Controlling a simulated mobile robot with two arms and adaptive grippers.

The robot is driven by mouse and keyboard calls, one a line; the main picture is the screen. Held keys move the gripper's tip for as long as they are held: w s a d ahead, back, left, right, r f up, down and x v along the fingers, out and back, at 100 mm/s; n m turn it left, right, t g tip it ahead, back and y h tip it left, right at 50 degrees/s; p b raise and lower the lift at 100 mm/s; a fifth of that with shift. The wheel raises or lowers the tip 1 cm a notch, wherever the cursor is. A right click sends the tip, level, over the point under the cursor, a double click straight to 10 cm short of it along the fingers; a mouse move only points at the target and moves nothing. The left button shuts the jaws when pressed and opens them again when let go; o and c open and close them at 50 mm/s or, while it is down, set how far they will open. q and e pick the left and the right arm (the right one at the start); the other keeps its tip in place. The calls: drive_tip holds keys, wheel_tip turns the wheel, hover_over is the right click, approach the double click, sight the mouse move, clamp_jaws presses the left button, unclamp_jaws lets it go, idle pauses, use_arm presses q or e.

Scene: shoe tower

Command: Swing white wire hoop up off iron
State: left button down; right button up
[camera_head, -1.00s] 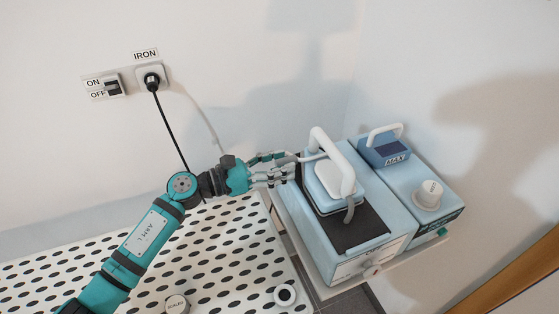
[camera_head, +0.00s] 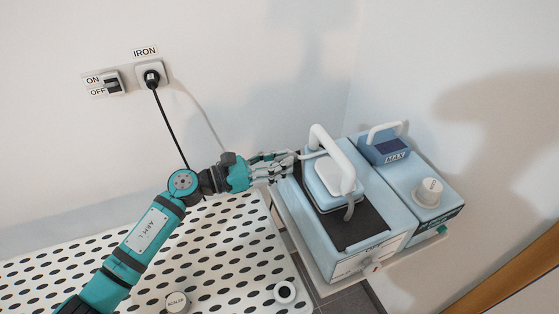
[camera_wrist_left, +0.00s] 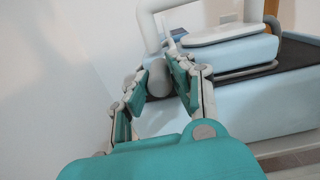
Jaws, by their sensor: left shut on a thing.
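The iron (camera_head: 333,178), with a light blue body and a thick white handle, rests on a black pad on top of a light blue box (camera_head: 345,262). A thin pale stretch of the white wire hoop (camera_head: 313,155) shows between my left fingertips and the iron. My left gripper (camera_head: 293,163) is at the iron's left side, its fingers shut on the hoop's end. In the left wrist view a round grey knob (camera_wrist_left: 158,78) sits between the fingers, with the iron just beyond. Most of the hoop is hidden or hard to make out. My right gripper is out of view.
A blue unit marked MAX (camera_head: 385,152) and a white knob (camera_head: 429,193) stand right of the iron. A wall plug (camera_head: 152,79) with a black cord hangs behind my left arm.

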use_arm(q)
drive_tip(key=shift+r, duration=0.1)
drive_tip(key=shift+w+a+r+n+p, duration=0.1)
drive_tip(key=shift+w+r+n+p, duration=0.1)
drive_tip(key=shift+r+n+p, duration=0.35)
drive_tip(key=shift+w+a+r+n+p, duration=0.1)
drive_tip(key=shift+w+n+p, duration=0.1)
drive_tip(key=shift+n, duration=0.55)
drive_tip(key=shift+w+a+r+n+p, duration=0.45)
drive_tip(key=shift+w+n, duration=0.35)
drive_tip(key=shift+n, duration=0.85)
drive_tip(key=shift+w+a+r+n+p, duration=0.4)
drive_tip(key=shift+w+n, duration=0.45)
drive_tip(key=shift+n, duration=0.75)
drive_tip(key=shift+w+a+r+n+p, duration=0.3)
drive_tip(key=shift+w+n+p, duration=0.4)
drive_tip(key=shift+n, duration=0.95)
drive_tip(key=shift+w+d, duration=0.1)
drive_tip(key=shift+w, duration=0.05)
drive_tip(key=c, duration=1.1)
unclamp_jaws()
